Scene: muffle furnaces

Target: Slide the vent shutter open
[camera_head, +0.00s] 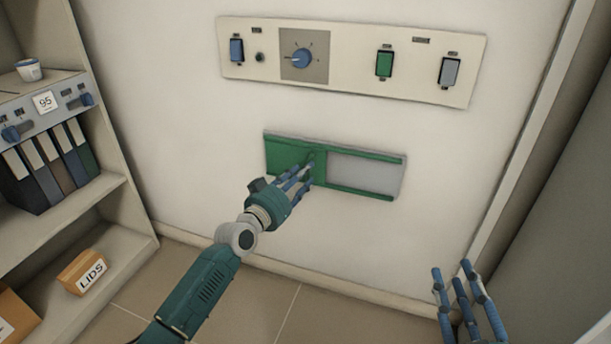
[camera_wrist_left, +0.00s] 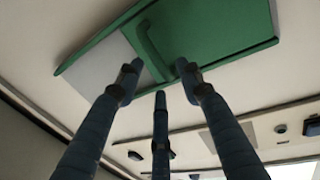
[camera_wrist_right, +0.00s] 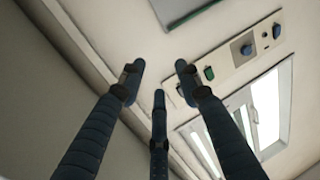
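The vent shutter (camera_head: 285,155) is a green panel in a green-railed frame on the white wall. In the head view it covers the left part of the frame, and a plain grey area (camera_head: 365,173) shows at the right. Its upright green handle (camera_wrist_left: 150,52) is near the panel's edge beside the grey area. My left gripper (camera_head: 305,168) is at the handle, fingers spread; in the left wrist view the handle's end lies close to the fingertips, and contact cannot be told. My right gripper (camera_head: 457,268) is open and empty, low at the right, away from the shutter.
A control panel (camera_head: 345,62) with a blue dial and several switches is above the shutter. Shelves with binders (camera_head: 52,170) and a LIDS box (camera_head: 84,271) stand at the left. A grey vertical surface (camera_head: 555,200) is at the right. The wall around the shutter is clear.

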